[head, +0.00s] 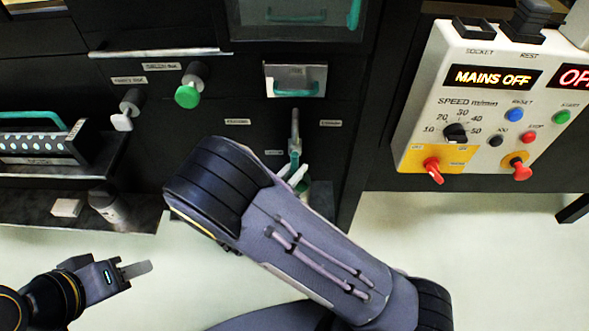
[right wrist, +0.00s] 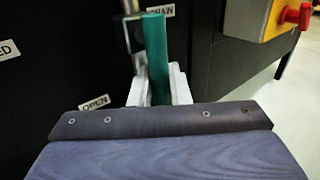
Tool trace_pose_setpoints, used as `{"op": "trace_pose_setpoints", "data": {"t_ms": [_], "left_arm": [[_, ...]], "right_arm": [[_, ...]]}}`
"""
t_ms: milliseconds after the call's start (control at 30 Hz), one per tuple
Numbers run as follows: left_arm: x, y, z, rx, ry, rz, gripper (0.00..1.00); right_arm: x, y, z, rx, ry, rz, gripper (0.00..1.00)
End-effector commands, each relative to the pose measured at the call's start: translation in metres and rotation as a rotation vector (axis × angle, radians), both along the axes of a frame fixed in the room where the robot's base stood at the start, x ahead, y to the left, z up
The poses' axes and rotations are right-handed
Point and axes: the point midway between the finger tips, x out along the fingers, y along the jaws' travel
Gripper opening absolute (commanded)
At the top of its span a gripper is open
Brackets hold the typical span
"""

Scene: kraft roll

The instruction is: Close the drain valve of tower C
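The drain valve's green lever (head: 294,158) hangs down below a grey metal stem on the black cabinet front. It also shows in the right wrist view (right wrist: 157,55). My right gripper (head: 292,176) has its pale fingers on either side of the lever, and in the right wrist view (right wrist: 160,88) they look closed against it. An OPEN label (right wrist: 95,102) is beside the lever's lower end. A label ending in "ED" (right wrist: 8,49) is further left. My left gripper (head: 135,268) is low at the left, away from the valve; its finger opening is not clear.
A control box (head: 480,100) reading MAINS OFF stands at right. A green knob (head: 188,94) and a white-tipped knob (head: 125,118) stick out left of the valve. A shelf (head: 135,212) holds a bottle (head: 106,205) and a small white block (head: 67,208). The pale floor is open below.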

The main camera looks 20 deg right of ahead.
Motion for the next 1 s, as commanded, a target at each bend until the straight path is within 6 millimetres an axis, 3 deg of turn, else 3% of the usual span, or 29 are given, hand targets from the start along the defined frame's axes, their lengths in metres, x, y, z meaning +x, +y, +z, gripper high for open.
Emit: {"op": "trace_pose_setpoints", "data": {"t_ms": [567,1000], "left_arm": [[0.000,0.000,0.003,0.000,0.000,0.000,0.38],[0.000,0.000,0.004,0.000,0.000,0.000,0.38]], "right_arm": [[0.001,0.003,0.001,0.078,-0.021,-0.001,0.00],[0.005,0.018,0.004,0.430,-0.121,-0.001,0.00]]}}
